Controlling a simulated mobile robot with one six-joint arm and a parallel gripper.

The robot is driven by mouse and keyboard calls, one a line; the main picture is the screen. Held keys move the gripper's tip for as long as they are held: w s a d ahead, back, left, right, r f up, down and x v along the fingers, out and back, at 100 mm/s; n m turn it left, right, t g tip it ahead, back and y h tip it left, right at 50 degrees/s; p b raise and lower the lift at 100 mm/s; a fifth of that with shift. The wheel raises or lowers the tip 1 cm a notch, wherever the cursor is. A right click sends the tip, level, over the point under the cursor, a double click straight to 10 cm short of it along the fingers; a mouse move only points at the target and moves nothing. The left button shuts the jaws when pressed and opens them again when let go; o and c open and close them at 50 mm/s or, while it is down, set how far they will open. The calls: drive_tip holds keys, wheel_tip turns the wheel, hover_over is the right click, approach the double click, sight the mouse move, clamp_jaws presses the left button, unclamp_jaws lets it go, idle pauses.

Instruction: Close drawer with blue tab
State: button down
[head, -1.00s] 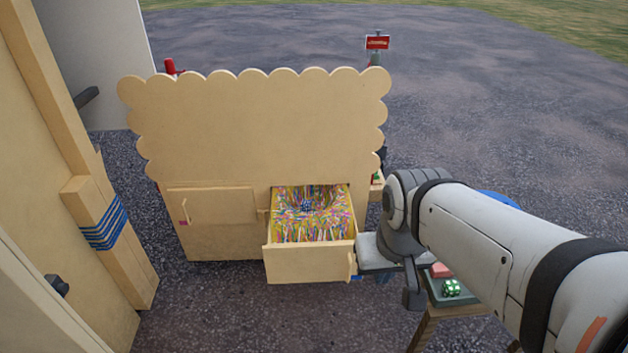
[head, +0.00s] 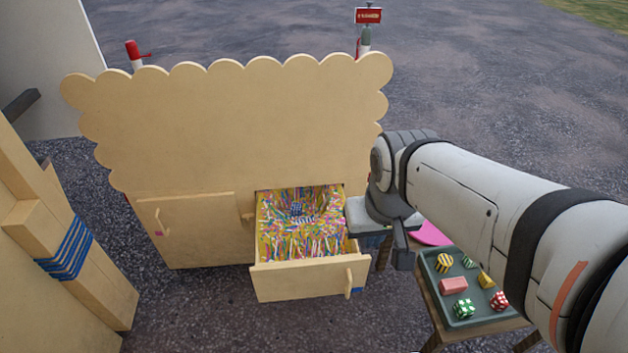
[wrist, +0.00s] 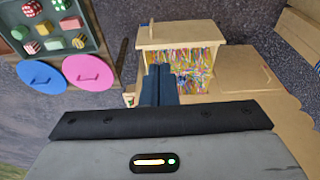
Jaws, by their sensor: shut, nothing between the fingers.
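The pulled-out drawer (head: 298,283) has a pale wood front with an upright handle (head: 349,280) at its right end. A small blue tab (head: 357,291) shows low beside that handle. Colourful paper shreds (head: 275,222) fill the drawer, with a dark blue and white checked piece (head: 296,209) in a hollow. In the wrist view the open drawer (wrist: 178,34) lies just beyond my gripper (wrist: 158,70), whose dark fingers are together and empty, overlapping the drawer's near left part. I cannot tell whether they touch it. The tab is not visible there.
The cabinet (head: 230,120) has a scalloped back panel and a closed door (head: 190,228) at left. A green tray (head: 470,312) of several sweets stands on a stand at right. Pink (wrist: 90,72) and blue (wrist: 41,77) discs lie beside it. A blue-banded wooden post (head: 68,245) is at left.

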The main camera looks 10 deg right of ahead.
drive_tip(key=w+d+f+n+t+h+b, duration=0.1)
drive_tip(key=w+d+f+n+b, duration=0.15)
drive_tip(key=w+f, duration=0.2)
drive_tip(key=w+d+f+n+h+b, duration=0.1)
drive_tip(key=w+d+f+n, duration=0.1)
drive_tip(key=w+d+f, duration=0.3)
drive_tip(key=n+t+y+b, duration=0.2)
drive_tip(key=n+y+b, duration=0.5)
drive_tip(key=n+b, duration=0.75)
approach(324, 268)
wheel_tip(324, 268, down, 4)
drive_tip(key=a+m+b, duration=0.2)
drive_tip(key=shift+w+r, duration=0.2)
drive_tip(key=shift+w, duration=0.75)
